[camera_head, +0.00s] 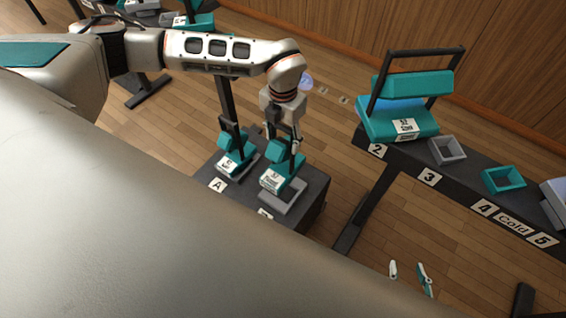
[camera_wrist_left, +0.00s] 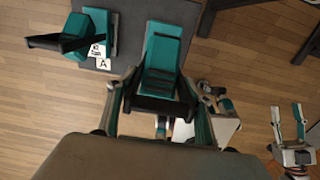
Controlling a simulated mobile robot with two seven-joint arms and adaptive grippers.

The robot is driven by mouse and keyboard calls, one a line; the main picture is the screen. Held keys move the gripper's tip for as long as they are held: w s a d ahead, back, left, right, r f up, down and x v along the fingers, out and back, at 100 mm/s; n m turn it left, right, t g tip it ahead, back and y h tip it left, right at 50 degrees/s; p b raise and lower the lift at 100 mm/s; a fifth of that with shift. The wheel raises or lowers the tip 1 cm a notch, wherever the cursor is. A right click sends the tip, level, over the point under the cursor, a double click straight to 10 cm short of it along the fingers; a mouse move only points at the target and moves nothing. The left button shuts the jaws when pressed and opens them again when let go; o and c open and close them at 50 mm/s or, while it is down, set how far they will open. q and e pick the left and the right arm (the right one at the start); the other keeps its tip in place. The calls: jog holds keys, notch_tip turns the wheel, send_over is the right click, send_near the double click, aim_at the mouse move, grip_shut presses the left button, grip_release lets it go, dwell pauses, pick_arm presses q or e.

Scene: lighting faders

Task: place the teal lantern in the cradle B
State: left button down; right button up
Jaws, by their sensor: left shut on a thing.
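The teal lantern (camera_head: 285,172), with a white label and dark handle, is held upright by my left gripper (camera_head: 284,142). The gripper is shut on the lantern's handle, which also shows in the left wrist view (camera_wrist_left: 158,106). The lantern is over the back part of a grey open cradle (camera_head: 289,203) on a dark stand; its front rim shows. I cannot tell whether the lantern touches it. The cradle's label (camera_head: 265,214) is mostly hidden by my body. My right gripper (camera_head: 408,271) is open and empty, low over the floor; it also shows in the wrist view (camera_wrist_left: 288,122).
Another teal lantern (camera_head: 236,155) stands close on the left, above label A (camera_head: 218,185). A dark rack (camera_head: 460,188) on the right holds a larger teal lantern (camera_head: 402,115), a grey cradle (camera_head: 447,150) and a teal cradle (camera_head: 504,179). Open floor lies between stand and rack.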

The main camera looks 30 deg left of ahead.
aim_at(283, 167)
pick_arm(q)
notch_tip(283, 167, down, 12)
jog(key=shift+f+b, duration=0.15)
jog(key=shift+b, duration=0.35)
jog(key=shift+f, duration=0.1)
jog(key=c, duration=0.9)
grip_release()
jog(key=shift+f, duration=0.1)
